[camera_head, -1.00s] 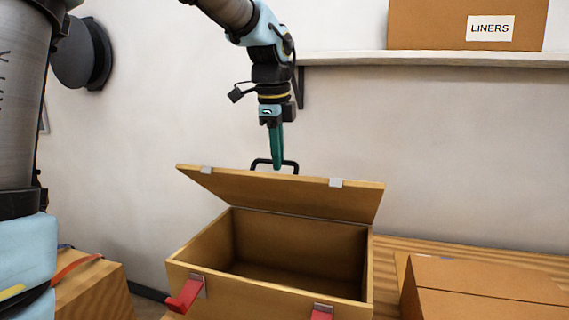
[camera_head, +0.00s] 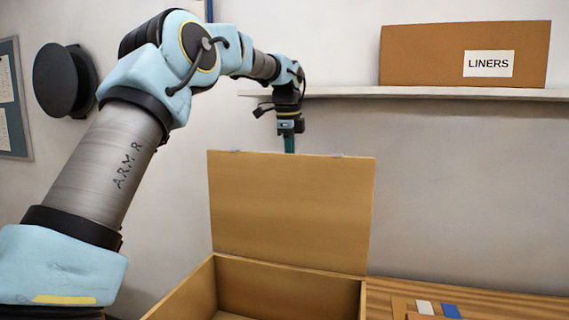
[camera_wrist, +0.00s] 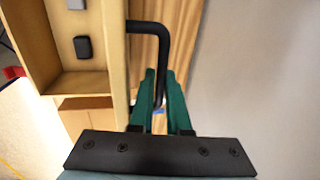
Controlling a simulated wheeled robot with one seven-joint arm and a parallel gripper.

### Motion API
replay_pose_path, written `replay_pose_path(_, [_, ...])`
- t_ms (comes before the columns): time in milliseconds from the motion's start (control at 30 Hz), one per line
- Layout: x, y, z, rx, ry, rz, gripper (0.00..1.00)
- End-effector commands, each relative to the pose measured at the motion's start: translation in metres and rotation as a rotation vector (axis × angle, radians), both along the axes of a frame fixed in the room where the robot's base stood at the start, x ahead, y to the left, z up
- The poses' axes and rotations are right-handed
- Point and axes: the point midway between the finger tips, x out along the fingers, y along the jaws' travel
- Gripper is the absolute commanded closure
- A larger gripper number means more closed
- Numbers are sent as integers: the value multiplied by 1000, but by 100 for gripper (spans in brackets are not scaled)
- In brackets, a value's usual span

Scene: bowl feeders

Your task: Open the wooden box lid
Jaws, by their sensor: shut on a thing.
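The wooden box (camera_head: 190,296) stands on the wooden table with its lid (camera_head: 290,212) raised to roughly upright, so its inner face shows in the head view. In the wrist view the green fingers (camera_wrist: 160,85) are shut on the black lid handle (camera_wrist: 160,40).
A cardboard box labelled LINERS (camera_head: 440,55) sits on the wall shelf (camera_head: 420,94) above and behind the lid. At the lower right, a cardboard box (camera_head: 402,308) is partly in view on the table (camera_head: 500,300). The wall is close behind the lid.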

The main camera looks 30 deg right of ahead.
Motion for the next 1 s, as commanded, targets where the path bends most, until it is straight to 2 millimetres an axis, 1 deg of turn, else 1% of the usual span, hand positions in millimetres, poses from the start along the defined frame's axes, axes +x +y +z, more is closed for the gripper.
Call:
replay_pose_path(33, [6, -5, -4, 2, 2, 1, 100])
replay_pose_path(100, [12, -11, -5, 1, 2, 2, 100])
replay_pose_path(400, [29, -26, -9, 0, -1, 2, 100])
replay_pose_path(967, [33, -30, -8, -3, -4, 1, 100])
replay_pose_path(1000, [33, -30, -7, -4, -4, 1, 82])
